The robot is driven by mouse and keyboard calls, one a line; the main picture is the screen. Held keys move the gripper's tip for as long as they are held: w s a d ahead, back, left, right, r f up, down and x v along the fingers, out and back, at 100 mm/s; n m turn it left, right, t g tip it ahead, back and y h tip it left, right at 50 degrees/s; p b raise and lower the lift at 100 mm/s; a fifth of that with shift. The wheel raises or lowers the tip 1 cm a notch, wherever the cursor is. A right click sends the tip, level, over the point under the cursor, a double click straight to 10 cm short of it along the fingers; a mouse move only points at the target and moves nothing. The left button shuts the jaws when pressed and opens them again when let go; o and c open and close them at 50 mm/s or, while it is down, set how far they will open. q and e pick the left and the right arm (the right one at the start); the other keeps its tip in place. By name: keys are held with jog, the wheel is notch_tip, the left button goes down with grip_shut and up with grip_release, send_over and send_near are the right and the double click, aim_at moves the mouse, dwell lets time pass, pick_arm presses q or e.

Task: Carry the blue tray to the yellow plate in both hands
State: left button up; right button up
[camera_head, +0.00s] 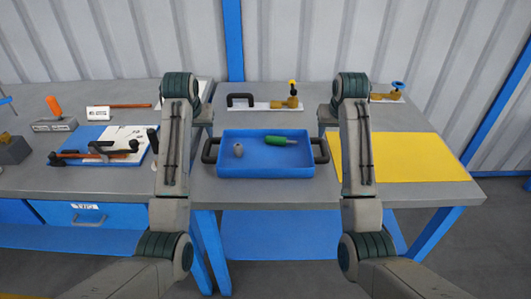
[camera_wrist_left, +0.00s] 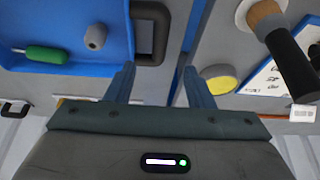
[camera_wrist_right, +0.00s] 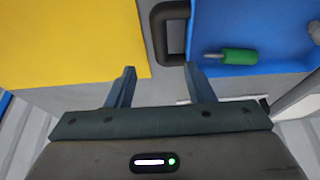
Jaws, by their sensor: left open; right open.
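The blue tray (camera_head: 265,171) lies flat on the grey table, with a dark handle at its left end (camera_head: 209,150) and another at its right end (camera_head: 321,150). A green-handled piece (camera_head: 279,141) and a grey knob (camera_head: 238,150) lie in it. The yellow plate (camera_head: 405,158) lies flat to the tray's right, apart from it. My left gripper (camera_wrist_left: 156,72) is open and empty; the left handle (camera_wrist_left: 151,36) shows just beyond its fingertips. My right gripper (camera_wrist_right: 159,70) is open and empty; the right handle (camera_wrist_right: 171,32) shows beyond its fingertips, nearer the right-hand finger.
Behind the tray lies a white board (camera_head: 262,103) with a black handle and brass fitting. Another brass fitting with a blue knob (camera_head: 395,90) stands at the back right.

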aim_at(206, 147)
pick_arm(q)
jog(key=x, duration=1.1)
jog(key=shift+f, duration=0.1)
pick_arm(e)
jog(key=x, duration=1.1)
jog(key=shift+f, duration=0.1)
pick_arm(q)
grip_shut()
pick_arm(e)
grip_shut()
pick_arm(q)
jog(key=shift+w, duration=0.1)
pick_arm(e)
jog(key=shift+w, duration=0.1)
